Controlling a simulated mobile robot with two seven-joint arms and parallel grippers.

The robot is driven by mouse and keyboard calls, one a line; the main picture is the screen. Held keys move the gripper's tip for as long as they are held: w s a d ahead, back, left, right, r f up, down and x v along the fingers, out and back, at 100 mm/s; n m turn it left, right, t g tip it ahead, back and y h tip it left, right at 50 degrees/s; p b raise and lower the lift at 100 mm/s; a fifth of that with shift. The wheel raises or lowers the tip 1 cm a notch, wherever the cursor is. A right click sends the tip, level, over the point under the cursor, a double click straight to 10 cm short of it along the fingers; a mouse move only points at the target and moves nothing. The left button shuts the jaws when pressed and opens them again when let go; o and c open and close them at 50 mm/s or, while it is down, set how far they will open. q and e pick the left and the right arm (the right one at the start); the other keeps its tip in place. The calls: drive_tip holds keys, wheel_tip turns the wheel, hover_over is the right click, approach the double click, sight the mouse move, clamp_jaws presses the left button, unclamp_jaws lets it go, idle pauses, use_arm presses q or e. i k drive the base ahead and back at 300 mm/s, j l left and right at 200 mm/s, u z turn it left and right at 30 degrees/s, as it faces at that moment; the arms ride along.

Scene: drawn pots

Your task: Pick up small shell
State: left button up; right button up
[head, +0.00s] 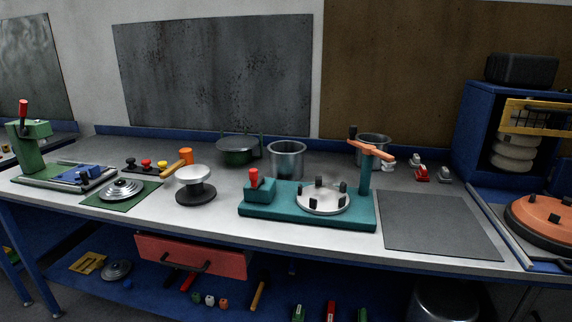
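No thing in the head view is plainly marked as the small shell. Drawn metal vessels on the bench are a plain steel cylinder (286,160) at the back middle, a second steel pot (373,143) partly hidden behind an orange lever, and a dark green bowl (238,151). Several pale rounded pieces (513,152) are stacked in the blue cabinet at right. I cannot tell which of these is the shell. Neither of my grippers is in view.
A teal fixture (270,218) with a clamped round plate stands at the front middle. A grey mat (435,225) lies bare to its right. A spindle stand (196,186), a green press (27,145) and an orange turntable (545,217) also occupy the bench. A red drawer (190,256) hangs below.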

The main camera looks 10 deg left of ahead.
sight(287, 156)
drive_tip(key=i+j+u, duration=0.1)
drive_tip(key=j, duration=0.3)
drive_tip(key=i+j+u, duration=0.1)
drive_tip(key=i+j, duration=0.4)
drive_tip(key=j, duration=0.3)
drive_tip(key=u, duration=0.05)
